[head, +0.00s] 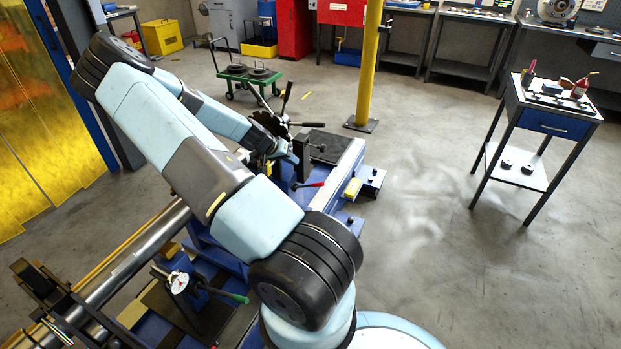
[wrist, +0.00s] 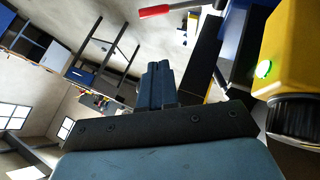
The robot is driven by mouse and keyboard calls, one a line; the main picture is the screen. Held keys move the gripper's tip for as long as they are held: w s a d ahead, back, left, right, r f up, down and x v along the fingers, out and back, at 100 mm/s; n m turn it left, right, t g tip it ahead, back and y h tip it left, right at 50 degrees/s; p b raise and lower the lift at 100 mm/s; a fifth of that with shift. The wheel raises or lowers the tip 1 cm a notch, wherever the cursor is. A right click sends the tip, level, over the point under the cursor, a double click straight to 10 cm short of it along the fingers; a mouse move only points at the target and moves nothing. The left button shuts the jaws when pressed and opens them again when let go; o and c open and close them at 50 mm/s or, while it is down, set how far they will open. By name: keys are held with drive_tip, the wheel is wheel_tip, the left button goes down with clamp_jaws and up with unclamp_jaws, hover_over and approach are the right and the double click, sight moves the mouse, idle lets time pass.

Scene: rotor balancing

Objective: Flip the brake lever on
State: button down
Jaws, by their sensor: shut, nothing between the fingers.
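A lever with a red grip (head: 310,184) stands out from the blue machine bed. It also shows at the top of the wrist view (wrist: 165,10), beyond my fingertips. A second lever with a green grip (head: 235,297) is lower on the machine, beside a dial gauge. I cannot tell from any label which is the brake lever. My gripper (wrist: 159,68) has its fingers together and empty, apart from the red grip. In the head view my gripper is partly hidden near the dark toothed hub.
The blue machine bed (head: 345,160) lies beside my gripper. A yellow box with a lit green button (wrist: 285,50) is close at the right of the wrist view. A yellow post (head: 369,65) stands behind. A small tool table (head: 550,122) is at right, with open floor between.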

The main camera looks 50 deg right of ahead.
drive_tip(key=d, duration=0.1)
hover_over(311, 186)
drive_tip(key=w, duration=0.1)
drive_tip(key=f, duration=0.7)
drive_tip(key=shift+d+f, duration=0.25)
drive_tip(key=shift+f, duration=0.05)
drive_tip(key=shift+s+a+f, duration=0.1)
drive_tip(key=shift+s+f, duration=0.2)
drive_tip(key=shift+f, duration=0.2)
drive_tip(key=shift+s+a+f, duration=0.1)
drive_tip(key=shift+s+f, duration=0.2)
drive_tip(key=shift+f, duration=0.2)
drive_tip(key=shift+s+f, duration=0.35)
drive_tip(key=shift+f, duration=0.25)
